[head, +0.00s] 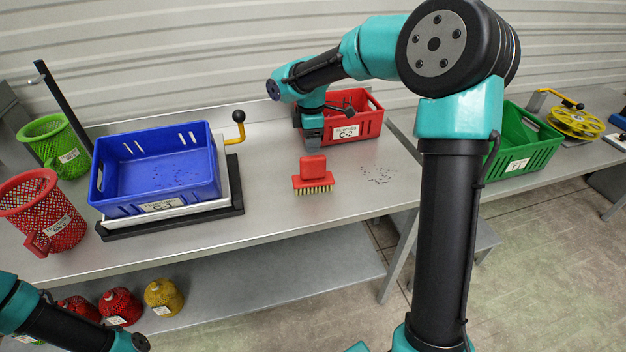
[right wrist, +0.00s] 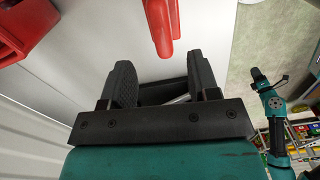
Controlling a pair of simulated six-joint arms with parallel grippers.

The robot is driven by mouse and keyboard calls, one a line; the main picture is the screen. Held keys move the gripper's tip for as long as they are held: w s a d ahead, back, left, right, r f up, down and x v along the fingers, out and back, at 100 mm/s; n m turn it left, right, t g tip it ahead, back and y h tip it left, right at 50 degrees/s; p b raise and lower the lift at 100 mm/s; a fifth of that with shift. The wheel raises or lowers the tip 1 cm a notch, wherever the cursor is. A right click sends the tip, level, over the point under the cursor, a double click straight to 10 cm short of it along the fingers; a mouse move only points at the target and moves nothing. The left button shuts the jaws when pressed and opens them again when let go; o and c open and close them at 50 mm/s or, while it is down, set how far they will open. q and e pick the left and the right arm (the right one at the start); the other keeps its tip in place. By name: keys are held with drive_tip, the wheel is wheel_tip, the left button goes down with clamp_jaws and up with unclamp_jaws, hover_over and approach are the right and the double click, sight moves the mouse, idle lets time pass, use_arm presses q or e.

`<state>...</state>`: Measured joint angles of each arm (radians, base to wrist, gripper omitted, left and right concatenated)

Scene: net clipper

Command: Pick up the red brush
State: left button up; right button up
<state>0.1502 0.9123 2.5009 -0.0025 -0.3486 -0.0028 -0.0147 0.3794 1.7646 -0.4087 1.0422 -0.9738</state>
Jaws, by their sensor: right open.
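The red brush (head: 312,175) stands on the bench with its tan bristles down and its red handle block up. My right gripper (head: 313,137) is behind it, just left of the red bin, pointing down and apart from the brush. In the right wrist view, the gripper (right wrist: 162,78) has its two dark fingers wide apart with nothing held. A red piece (right wrist: 163,28), which looks like the brush, shows beyond the gap between the fingers, cut by the top edge. My left gripper is not seen; only part of my left arm shows at lower left.
The red bin (head: 358,127) is close to my right gripper. A blue bin (head: 160,172) sits on a frame with a yellow lever (head: 238,128). Red (head: 42,210) and green (head: 50,140) baskets stand left. Dark specks (head: 378,175) lie right of the brush. The bench's front is clear.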

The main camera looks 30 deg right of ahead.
sight(313, 165)
wheel_tip(313, 165, down, 4)
drive_tip(key=shift+f, duration=0.2)
drive_tip(key=shift+s+d+f, duration=0.1)
drive_tip(key=shift+s+f, duration=0.05)
drive_tip(key=shift+f, duration=1.15)
drive_tip(key=shift+s+d+f, duration=0.1)
drive_tip(key=shift+f, duration=1.2)
clamp_jaws()
